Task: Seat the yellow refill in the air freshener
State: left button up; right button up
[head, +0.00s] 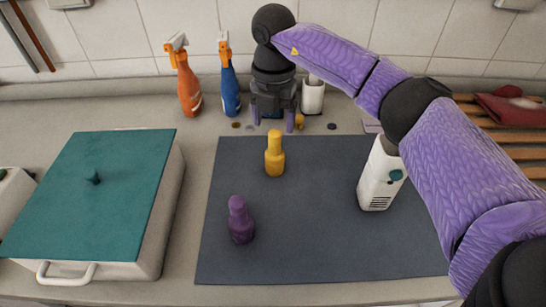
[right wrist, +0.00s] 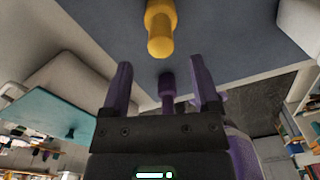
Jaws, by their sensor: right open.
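The yellow refill (head: 274,155), a bottle with a narrow neck, stands upright on the dark mat (head: 315,240), near its back edge. It also shows in the right wrist view (right wrist: 160,28), beyond my fingertips. The white air freshener (head: 376,185), with a teal button and a slotted lower front, stands at the mat's right; my right arm hides part of it. A similar purple refill (head: 240,222) stands at front left, and shows between the fingers in the right wrist view (right wrist: 167,88). My right gripper (head: 271,124) is open and empty behind the yellow refill, apart from it. My left gripper is out of view.
A teal-lidded white box (head: 110,185) stands left. Orange (head: 188,85) and blue (head: 230,85) spray bottles, a white container (head: 313,97) and small discs are along the back. A wooden rack with a red cloth (head: 508,112) is back right. The mat's middle is clear.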

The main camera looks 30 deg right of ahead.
aim_at(274, 133)
notch_tip(274, 133, down, 7)
jog(key=shift+d+r+b, duration=0.1)
jog(key=shift+r+b, duration=0.1)
jog(key=shift+b, duration=0.45)
jog(key=shift+r, duration=0.1)
grip_shut()
